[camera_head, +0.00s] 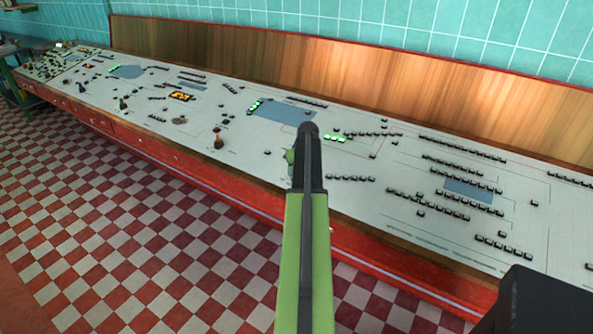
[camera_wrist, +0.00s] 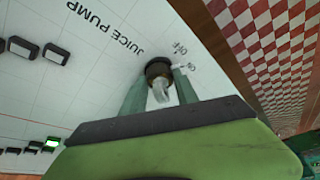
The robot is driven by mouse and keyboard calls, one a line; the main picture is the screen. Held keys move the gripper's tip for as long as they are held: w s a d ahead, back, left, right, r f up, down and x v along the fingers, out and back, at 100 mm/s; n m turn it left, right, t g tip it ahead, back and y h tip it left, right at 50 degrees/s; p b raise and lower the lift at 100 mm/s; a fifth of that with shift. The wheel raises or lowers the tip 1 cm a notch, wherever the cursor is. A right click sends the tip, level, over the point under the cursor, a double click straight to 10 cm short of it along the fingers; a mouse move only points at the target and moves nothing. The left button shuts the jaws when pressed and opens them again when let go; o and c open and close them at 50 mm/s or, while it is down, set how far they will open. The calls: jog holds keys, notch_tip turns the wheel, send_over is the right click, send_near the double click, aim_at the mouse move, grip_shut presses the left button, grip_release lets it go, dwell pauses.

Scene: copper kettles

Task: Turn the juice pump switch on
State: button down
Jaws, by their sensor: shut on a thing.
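In the wrist view, the juice pump switch (camera_wrist: 157,68) is a dark round knob with a pale grey front part. It sits on the white panel beside the printed words JUICE PUMP. The small labels OFF and ON are to its right. My gripper (camera_wrist: 160,90) is shut on the switch, with one green finger on each side. I cannot tell which label the knob points to. In the head view, my green and black arm reaches over the panel and hides the switch; a bit of green (camera_head: 290,156) shows just left of the arm.
The long white control panel (camera_head: 400,215) carries several rows of black buttons. Lit green indicators (camera_head: 336,138) show near the arm, and one shows at lower left in the wrist view (camera_wrist: 52,142). A brown knob (camera_head: 218,140) stands to the left. A wooden backboard (camera_head: 330,75) rises behind.

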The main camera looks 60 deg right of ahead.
jog(key=shift+w+a+m+g+h, duration=0.1)
jog(key=shift+m+g+h, duration=0.25)
jog(key=shift+m, duration=0.9)
jog(key=shift+a+m+g+h, duration=0.1)
jog(key=shift+m+g+h, duration=0.2)
jog(key=shift+m, duration=1.45)
jog(key=c, duration=0.9)
grip_release()
jog(key=p+v, duration=1.6)
jog(key=v, duration=0.1)
jog(key=shift+w+a+r, duration=0.15)
jog(key=shift+a, duration=0.05)
